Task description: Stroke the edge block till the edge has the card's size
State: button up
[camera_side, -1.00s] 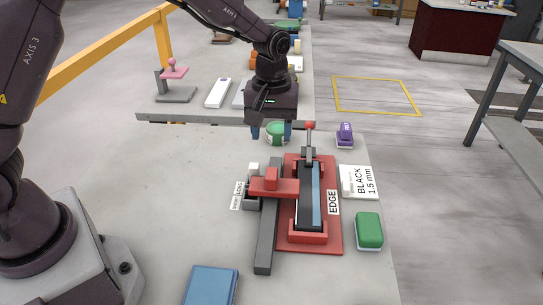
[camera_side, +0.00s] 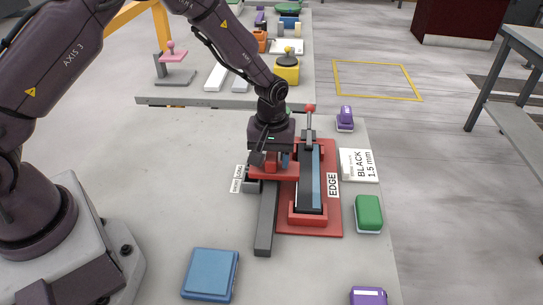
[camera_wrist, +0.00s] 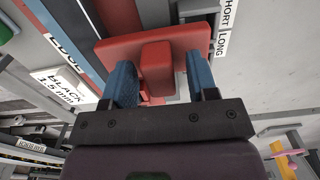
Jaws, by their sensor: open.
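The red edge block (camera_side: 285,172) sits on the dark grey rail (camera_side: 265,220) beside the clamped edge. Its raised grip (camera_wrist: 156,62) stands between my gripper's (camera_wrist: 161,82) two blue fingers in the wrist view. The fingers are open, with gaps on both sides. In the side view, my gripper (camera_side: 271,158) is down over the block and hides part of it. The edge, a dark bar with a blue strip (camera_side: 316,185), lies in a red vise (camera_side: 325,225) labelled EDGE. The card (camera_side: 358,164), reading BLACK 1.5 mm, lies to the right; it also shows in the wrist view (camera_wrist: 62,88).
Small SHORT and LONG labels (camera_side: 238,178) lie left of the rail. A red-knobbed lever (camera_side: 310,120) rises behind the vise. A green block (camera_side: 369,213), purple objects (camera_side: 345,118) and a blue box (camera_side: 210,273) stand around.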

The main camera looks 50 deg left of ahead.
grip_shut()
jog(key=s+d, duration=1)
jog(key=shift+s+d, duration=0.35)
jog(key=shift+s, duration=0.05)
jog(key=shift+c, duration=1.5)
grip_release()
jog(key=shift+s+d, duration=0.1)
jog(key=o, duration=0.3)
notch_tip(320, 180, up, 13)
